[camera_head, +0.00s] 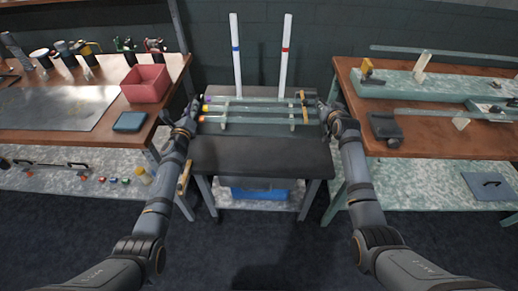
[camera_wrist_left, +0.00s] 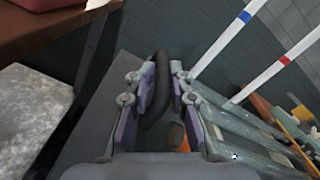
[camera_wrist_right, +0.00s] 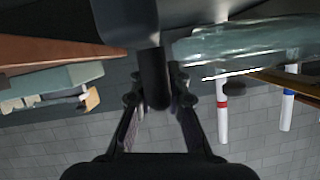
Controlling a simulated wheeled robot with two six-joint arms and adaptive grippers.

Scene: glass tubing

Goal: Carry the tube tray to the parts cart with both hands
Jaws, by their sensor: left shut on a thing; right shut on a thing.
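The tube tray (camera_head: 262,129) is a dark tray with long glass tubes (camera_head: 262,108) lying across two upright supports; purple, yellow and orange ends show at left. It is at the centre of the head view, over the far part of the dark-topped parts cart (camera_head: 262,157); whether it touches the top I cannot tell. My left gripper (camera_head: 195,110) is shut on the tray's black left handle (camera_wrist_left: 156,92), which stands between its fingers. My right gripper (camera_head: 328,110) is shut on the black right handle (camera_wrist_right: 154,78). The handles are mostly hidden in the head view.
Two white posts, one blue-banded (camera_head: 236,55) and one red-banded (camera_head: 286,55), stand behind the tray. A left bench (camera_head: 60,134) holds a red bin (camera_head: 146,84). A right bench (camera_head: 428,145) holds glass tubing and fixtures. A blue bin (camera_head: 262,193) sits on the cart's lower shelf.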

